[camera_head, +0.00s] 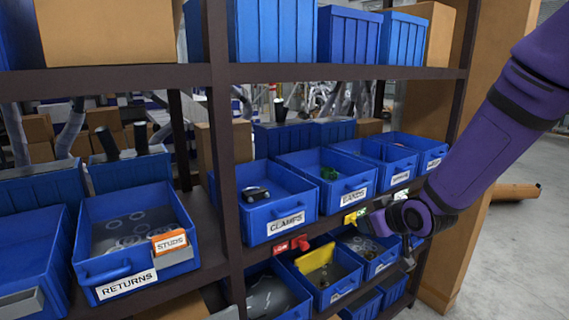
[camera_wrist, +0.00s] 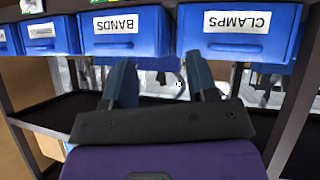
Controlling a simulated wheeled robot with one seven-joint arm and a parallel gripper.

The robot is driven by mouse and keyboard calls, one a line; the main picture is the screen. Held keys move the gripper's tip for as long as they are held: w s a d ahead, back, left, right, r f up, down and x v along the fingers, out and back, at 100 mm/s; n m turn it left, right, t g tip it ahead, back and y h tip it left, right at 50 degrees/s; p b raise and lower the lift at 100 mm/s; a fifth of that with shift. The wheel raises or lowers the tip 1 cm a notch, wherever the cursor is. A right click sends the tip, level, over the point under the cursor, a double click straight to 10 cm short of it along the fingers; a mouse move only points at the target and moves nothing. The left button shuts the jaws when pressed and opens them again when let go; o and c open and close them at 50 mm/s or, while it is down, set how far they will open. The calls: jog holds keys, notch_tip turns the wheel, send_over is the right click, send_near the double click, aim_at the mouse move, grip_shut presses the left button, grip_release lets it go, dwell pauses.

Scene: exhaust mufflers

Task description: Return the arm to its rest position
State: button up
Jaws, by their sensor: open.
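My purple arm comes in from the upper right in the head view, and my gripper (camera_head: 392,222) is in front of the shelf, at about the lower edge of the bin row labelled CLAMPS and BANDS. In the wrist view my gripper (camera_wrist: 162,80) shows two fingers apart with nothing between them. The wrist picture is upside down: the CLAMPS bin (camera_wrist: 240,32) and the BANDS bin (camera_wrist: 124,32) show inverted labels beyond the fingers. I cannot tell from these views whether the fingers touch anything.
The dark shelf upright (camera_head: 222,130) divides the rack. The CLAMPS bin (camera_head: 285,215) holds a small dark item. Open floor (camera_head: 510,240) lies right.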

jog(key=s+d+r+m+g+h, duration=0.3)
jog(key=s+d+r, duration=0.4)
jog(key=s+r, duration=0.55)
jog(key=s+d+r+m+g, duration=0.1)
jog(key=s+r, duration=0.1)
jog(key=s, duration=0.6)
jog(key=s+d+r+m+g, duration=0.1)
jog(key=s+r+m, duration=0.1)
jog(key=s, duration=0.7)
jog(key=shift+r+h, duration=0.3)
